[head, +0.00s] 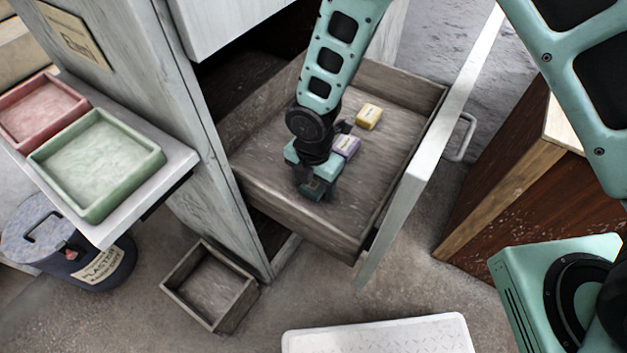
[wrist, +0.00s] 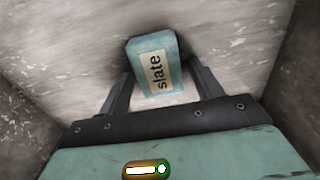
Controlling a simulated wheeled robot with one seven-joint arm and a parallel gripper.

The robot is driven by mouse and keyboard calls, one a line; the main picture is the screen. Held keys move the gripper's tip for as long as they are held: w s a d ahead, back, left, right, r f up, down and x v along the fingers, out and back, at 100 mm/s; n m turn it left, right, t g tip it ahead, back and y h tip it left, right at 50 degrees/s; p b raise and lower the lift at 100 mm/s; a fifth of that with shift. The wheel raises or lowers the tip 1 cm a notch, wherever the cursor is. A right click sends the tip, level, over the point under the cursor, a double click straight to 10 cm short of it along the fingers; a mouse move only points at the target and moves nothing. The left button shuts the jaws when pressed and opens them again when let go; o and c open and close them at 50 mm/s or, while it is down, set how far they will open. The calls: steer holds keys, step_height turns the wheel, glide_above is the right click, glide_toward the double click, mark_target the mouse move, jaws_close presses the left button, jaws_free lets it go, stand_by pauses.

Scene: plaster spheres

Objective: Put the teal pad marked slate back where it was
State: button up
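The teal pad marked slate (wrist: 153,68) is a small block with a pale label reading "slate". In the wrist view it lies between my fingertips, close to both, just above or on the drawer floor. My gripper (wrist: 160,80) points down into the open wooden drawer (head: 268,190). In the head view my gripper (head: 314,186) is low over the drawer's near left part, and a bit of teal shows between its fingers. I cannot tell whether the fingers press on the pad. A purple pad (head: 347,146) and a yellow pad (head: 369,116) lie behind it in the drawer.
A green tray (head: 97,215) and a red tray (head: 8,140) stand on a shelf at left. A plaster bucket (head: 28,265) and an empty wooden box (head: 170,283) are on the floor. The drawer's white front (head: 400,225) stands right of my gripper; a brown cabinet (head: 515,190) is beyond it.

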mark_target(314, 184)
step_height(314, 184, up, 12)
steer(key=p, duration=0.2)
steer(key=shift+r, duration=0.15)
stand_by(0.4)
stand_by(0.4)
